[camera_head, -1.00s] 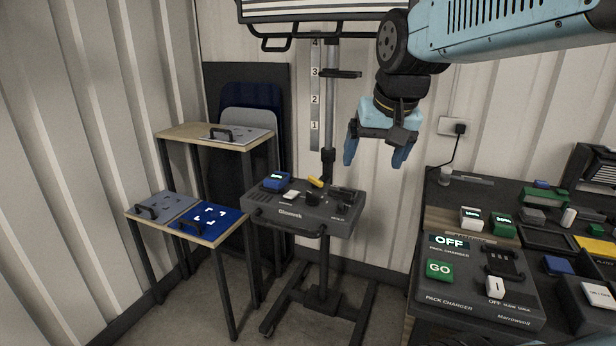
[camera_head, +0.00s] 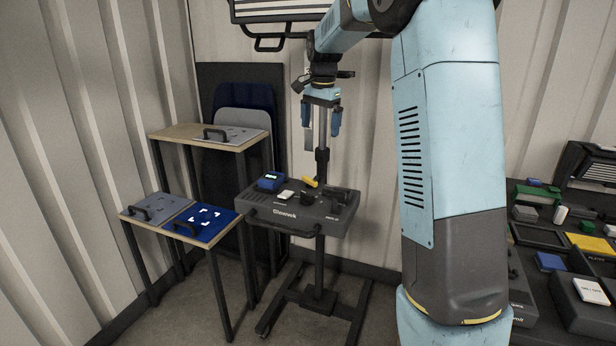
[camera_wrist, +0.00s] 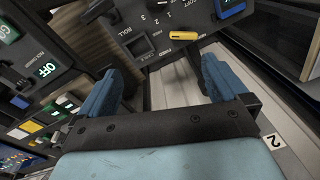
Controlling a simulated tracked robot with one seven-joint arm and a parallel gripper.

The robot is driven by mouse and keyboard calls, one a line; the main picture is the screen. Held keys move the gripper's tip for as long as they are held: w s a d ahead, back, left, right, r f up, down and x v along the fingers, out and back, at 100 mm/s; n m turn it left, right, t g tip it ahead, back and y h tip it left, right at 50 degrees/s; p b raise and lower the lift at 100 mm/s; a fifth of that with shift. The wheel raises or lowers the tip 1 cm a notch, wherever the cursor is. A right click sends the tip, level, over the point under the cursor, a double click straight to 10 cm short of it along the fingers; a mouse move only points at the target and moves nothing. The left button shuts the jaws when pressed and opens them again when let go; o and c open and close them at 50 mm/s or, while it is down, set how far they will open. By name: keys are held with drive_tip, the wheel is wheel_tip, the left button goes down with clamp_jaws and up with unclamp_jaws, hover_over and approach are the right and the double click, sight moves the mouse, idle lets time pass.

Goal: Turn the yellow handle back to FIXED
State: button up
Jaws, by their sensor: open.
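The yellow handle (camera_head: 310,183) sits at the back edge of the dark grey console (camera_head: 290,222) on the wheeled stand. In the wrist view the yellow handle (camera_wrist: 183,35) lies beyond the fingertips, near the top, on the console's dark panel (camera_wrist: 150,20). My gripper (camera_head: 321,128) points down above the console, with its blue fingers apart and nothing between them. In the wrist view my gripper (camera_wrist: 160,78) is also open, and the handle is clear of both fingers.
A two-level table (camera_head: 215,141) with handled plates is left, a dark workbench (camera_head: 540,235) right.

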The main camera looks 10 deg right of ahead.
sight(310, 183)
drive_tip(key=w+f+m+g, duration=0.1)
drive_tip(key=w+f+m, duration=0.2)
drive_tip(key=w+f, duration=0.55)
drive_tip(key=f, duration=0.8)
drive_tip(key=w+f, duration=0.1)
drive_tip(key=f, duration=0.3)
drive_tip(key=shift+f, duration=0.4)
